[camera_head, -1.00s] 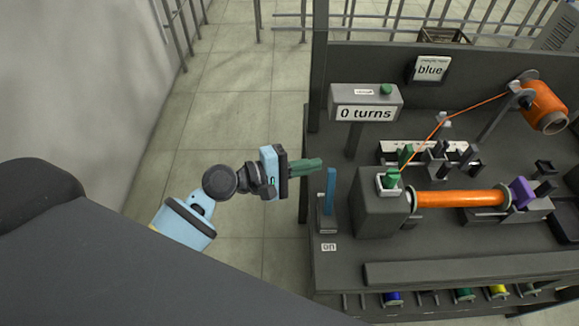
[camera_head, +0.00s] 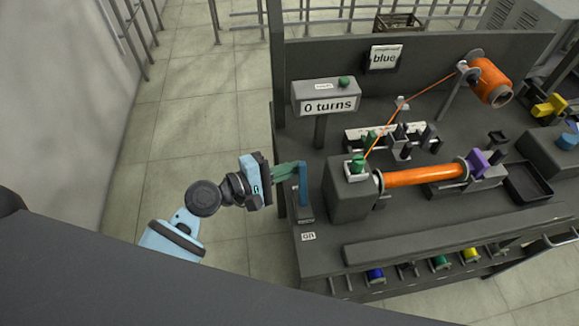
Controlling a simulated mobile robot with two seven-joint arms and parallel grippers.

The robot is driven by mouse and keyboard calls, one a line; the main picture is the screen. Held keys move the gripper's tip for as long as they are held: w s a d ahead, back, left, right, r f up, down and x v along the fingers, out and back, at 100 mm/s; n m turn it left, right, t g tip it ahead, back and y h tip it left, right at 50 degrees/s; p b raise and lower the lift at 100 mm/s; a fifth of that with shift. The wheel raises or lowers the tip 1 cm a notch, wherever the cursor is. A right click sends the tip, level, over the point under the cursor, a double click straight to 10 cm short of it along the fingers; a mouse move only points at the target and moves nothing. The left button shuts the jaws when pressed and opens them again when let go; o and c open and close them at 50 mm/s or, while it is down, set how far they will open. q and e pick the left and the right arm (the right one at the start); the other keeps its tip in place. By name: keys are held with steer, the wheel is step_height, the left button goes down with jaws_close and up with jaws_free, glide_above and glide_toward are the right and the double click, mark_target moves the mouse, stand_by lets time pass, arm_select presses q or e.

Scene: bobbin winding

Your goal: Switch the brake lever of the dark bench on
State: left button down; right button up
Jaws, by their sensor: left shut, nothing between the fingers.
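The brake lever (camera_head: 303,188) is a blue upright bar on a small grey base at the left end of the dark bench (camera_head: 360,252). A white label (camera_head: 308,237) on the bench top in front of the base reads "on". My left gripper (camera_head: 294,171) comes in from the left with its green fingers shut and nothing between them. Its fingertips are at the upper part of the lever, on its left side. Whether they touch it I cannot tell. My right gripper is not in view.
A grey winder box (camera_head: 348,201) stands right of the lever, with an orange-wound bobbin (camera_head: 425,176) beside it. An orange thread runs up to a spool (camera_head: 492,82). A counter (camera_head: 330,104) reading "0 turns" stands behind. Open floor lies left of the bench.

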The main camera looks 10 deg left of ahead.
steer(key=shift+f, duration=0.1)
